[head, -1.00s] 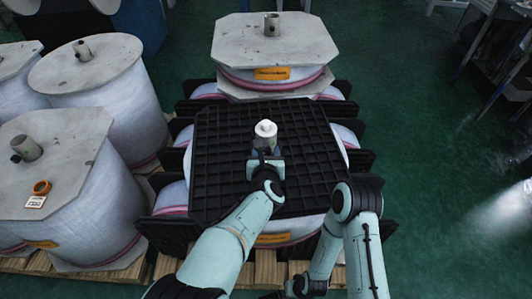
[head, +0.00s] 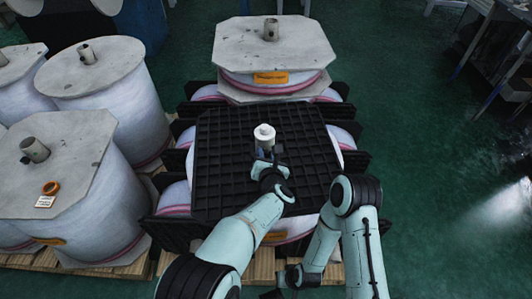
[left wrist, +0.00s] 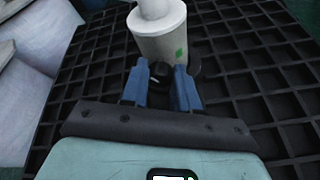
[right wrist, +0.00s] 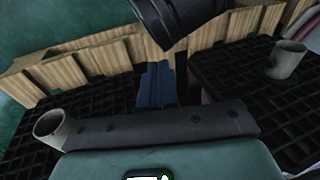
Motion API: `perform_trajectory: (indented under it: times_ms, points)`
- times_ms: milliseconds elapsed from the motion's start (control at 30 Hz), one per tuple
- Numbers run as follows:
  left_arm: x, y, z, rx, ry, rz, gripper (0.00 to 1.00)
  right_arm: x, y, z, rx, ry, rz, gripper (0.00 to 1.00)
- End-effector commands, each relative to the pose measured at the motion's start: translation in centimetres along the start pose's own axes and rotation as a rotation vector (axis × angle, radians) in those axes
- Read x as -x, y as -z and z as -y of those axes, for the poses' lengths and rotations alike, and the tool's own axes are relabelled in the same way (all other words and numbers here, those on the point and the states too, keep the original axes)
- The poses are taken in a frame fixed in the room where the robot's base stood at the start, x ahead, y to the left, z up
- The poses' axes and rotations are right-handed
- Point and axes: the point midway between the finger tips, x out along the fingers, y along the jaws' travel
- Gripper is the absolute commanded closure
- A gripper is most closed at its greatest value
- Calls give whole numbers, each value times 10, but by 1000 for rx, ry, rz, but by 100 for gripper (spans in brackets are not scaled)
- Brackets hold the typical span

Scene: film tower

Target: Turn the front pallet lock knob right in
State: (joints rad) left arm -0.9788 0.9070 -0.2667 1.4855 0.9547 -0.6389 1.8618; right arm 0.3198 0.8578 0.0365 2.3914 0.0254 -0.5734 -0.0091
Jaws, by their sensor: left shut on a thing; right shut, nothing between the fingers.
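A pale post with a white cap (head: 264,135) stands upright in the middle of the black grid pallet (head: 220,150) on the front stack. In the left wrist view the post (left wrist: 162,38) carries a green mark, and a small dark knob (left wrist: 160,69) sits low on its near side. My left gripper (head: 268,163) is at the post's near side, its blue fingers (left wrist: 161,85) shut on the knob. The knob is partly hidden by the fingers. My right gripper (right wrist: 157,85) is shut and empty, low in front of the stack.
Another topped spool (head: 275,42) stands behind. Wooden pallet boards (right wrist: 110,62) and black grids lie near my right gripper. Green floor is open at right.

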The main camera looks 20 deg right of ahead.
Motion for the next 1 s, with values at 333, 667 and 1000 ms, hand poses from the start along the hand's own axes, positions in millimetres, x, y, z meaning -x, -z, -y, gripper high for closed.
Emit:
perform_trajectory:
  times_ms: [333, 667, 1000]
  points:
    - [0, 0, 2, -174, -74, 2, 100, 8, -13, 3, 3, 2, 38, 100]
    - [0, -1, 2, -225, -96, 3, 100, 9, -14, 3, 3, 2, 43, 100]
    - [0, -1, 2, -225, -96, 3, 61, 9, -14, 3, 3, 2, 43, 100]
